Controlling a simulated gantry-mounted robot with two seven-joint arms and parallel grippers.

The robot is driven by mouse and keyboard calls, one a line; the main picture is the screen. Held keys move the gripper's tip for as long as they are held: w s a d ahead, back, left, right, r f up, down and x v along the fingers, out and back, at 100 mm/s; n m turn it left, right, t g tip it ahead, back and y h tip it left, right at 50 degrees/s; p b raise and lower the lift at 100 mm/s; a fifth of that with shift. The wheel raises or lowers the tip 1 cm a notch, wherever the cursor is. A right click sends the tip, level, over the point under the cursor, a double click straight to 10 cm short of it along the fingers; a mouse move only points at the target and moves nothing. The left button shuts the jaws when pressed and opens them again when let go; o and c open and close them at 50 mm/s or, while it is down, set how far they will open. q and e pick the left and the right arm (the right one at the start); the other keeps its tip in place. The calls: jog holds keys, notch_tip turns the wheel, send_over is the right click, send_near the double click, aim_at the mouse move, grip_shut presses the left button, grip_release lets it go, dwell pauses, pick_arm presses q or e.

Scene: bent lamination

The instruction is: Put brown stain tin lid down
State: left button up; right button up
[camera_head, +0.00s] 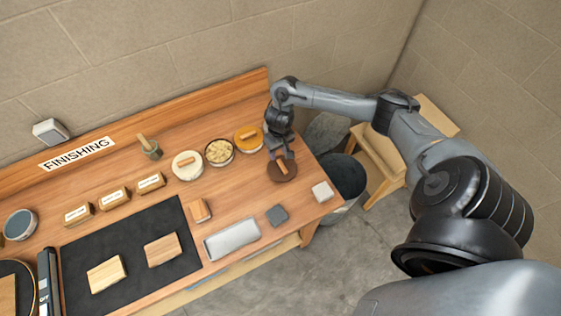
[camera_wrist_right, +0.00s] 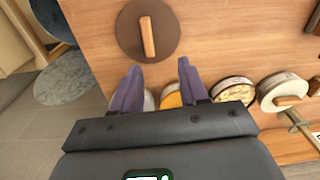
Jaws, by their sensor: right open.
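The brown round lid (camera_head: 282,172) with a light wooden bar handle lies at the right end of the wooden bench. In the right wrist view the lid (camera_wrist_right: 160,45) appears flat on the wood, handle up. My right gripper (camera_head: 281,155) is open and empty just behind the lid. In the right wrist view its two fingers (camera_wrist_right: 158,69) are spread, with the lid beyond the fingertips and not between them. My left gripper is not in view.
An orange-lidded tin (camera_head: 247,145), an open tin with pale contents (camera_head: 219,152) and a white-lidded tin (camera_head: 185,174) stand left of the lid. A white block (camera_head: 322,192) and a grey block (camera_head: 277,215) lie in front. A dark bin (camera_head: 344,178) stands off the bench's right end.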

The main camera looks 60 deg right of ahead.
jog(key=a+f+n+t+y, duration=0.1)
jog(key=a+n+t, duration=0.5)
jog(key=a, duration=1.9)
jog(key=s+r+g, duration=0.1)
jog(key=s+r, duration=0.3)
jog(key=s, duration=0.3)
jog(key=s+r+n+g, duration=0.1)
jog(key=s+r, duration=0.3)
jog(key=s, duration=0.3)
jog(key=shift+s+d+r+n+g+h, duration=0.15)
jog(key=shift+d+r+n+g+h, duration=0.15)
jog(key=shift+d+g+h, duration=0.1)
jog(key=shift+a+r, duration=0.1)
